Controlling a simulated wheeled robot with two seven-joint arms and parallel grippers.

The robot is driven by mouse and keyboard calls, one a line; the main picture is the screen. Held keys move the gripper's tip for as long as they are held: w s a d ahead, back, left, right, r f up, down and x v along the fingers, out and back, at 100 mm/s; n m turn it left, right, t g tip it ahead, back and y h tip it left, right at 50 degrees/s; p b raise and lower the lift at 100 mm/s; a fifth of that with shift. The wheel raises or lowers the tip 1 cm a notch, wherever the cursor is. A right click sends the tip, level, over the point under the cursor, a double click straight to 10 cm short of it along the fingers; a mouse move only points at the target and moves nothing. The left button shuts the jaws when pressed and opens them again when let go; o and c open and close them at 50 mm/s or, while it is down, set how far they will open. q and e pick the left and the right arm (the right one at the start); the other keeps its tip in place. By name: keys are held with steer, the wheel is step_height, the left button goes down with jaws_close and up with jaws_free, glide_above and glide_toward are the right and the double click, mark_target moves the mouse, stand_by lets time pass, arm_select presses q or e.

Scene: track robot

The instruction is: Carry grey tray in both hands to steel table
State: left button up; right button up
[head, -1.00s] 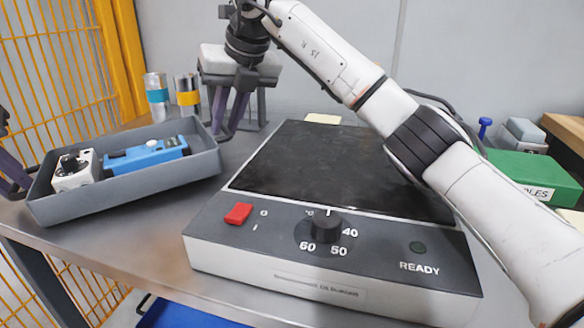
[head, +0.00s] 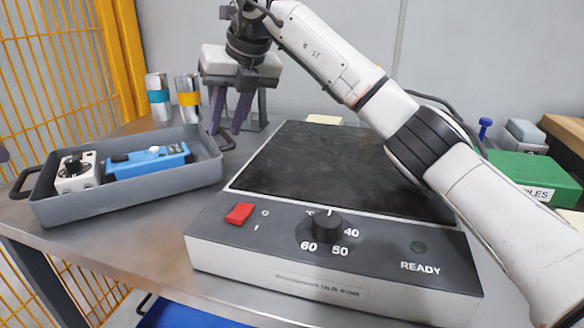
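The grey tray (head: 135,193) sits on the steel table (head: 120,243) at the left of the head view. It holds a white device with a black knob (head: 76,172) and a blue instrument (head: 147,161). Its left handle (head: 22,184) shows clear of any finger. My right gripper (head: 228,128) hangs just above and behind the tray's right handle (head: 228,142), its purple fingers apart with nothing held between them. Of my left gripper, only a purple sliver (head: 3,153) shows at the left edge, apart from the handle; its opening is hidden.
A hotplate (head: 330,262) with a dark top stands right of the tray. A green box (head: 530,178) is at the right. A yellow mesh fence (head: 50,75) rises behind the left side.

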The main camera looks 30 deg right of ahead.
steer(key=v, duration=0.8)
steer(key=shift+p, duration=0.3)
steer(key=shift+r, duration=0.1)
